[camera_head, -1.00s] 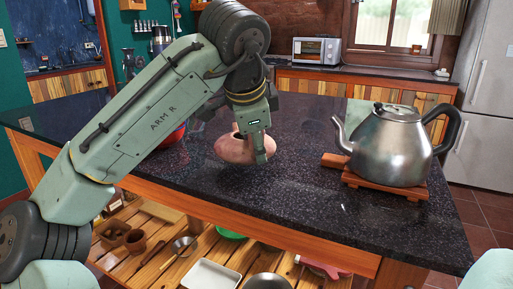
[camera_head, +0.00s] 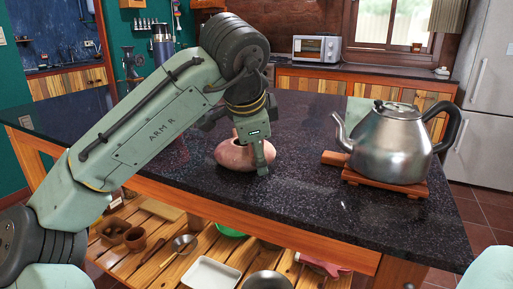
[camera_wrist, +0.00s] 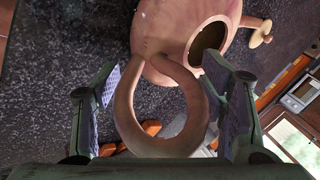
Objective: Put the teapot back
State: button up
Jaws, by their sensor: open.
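A pinkish clay teapot (camera_head: 235,155) sits on the dark speckled counter, partly behind my gripper (camera_head: 255,150). The fingers are open, with gaps to the handle on both sides. A large steel kettle (camera_head: 390,145) stands upright on a wooden trivet (camera_head: 385,183) at the counter's right.
The counter (camera_head: 300,195) is bare between the teapot and the trivet. A slatted lower shelf (camera_head: 150,265) holds a white tray (camera_head: 212,273), a pan and small pots. A toaster oven (camera_head: 316,48) stands on the back counter.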

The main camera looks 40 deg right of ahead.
jog(key=shift+r, duration=0.2)
jog(key=v, duration=1.2)
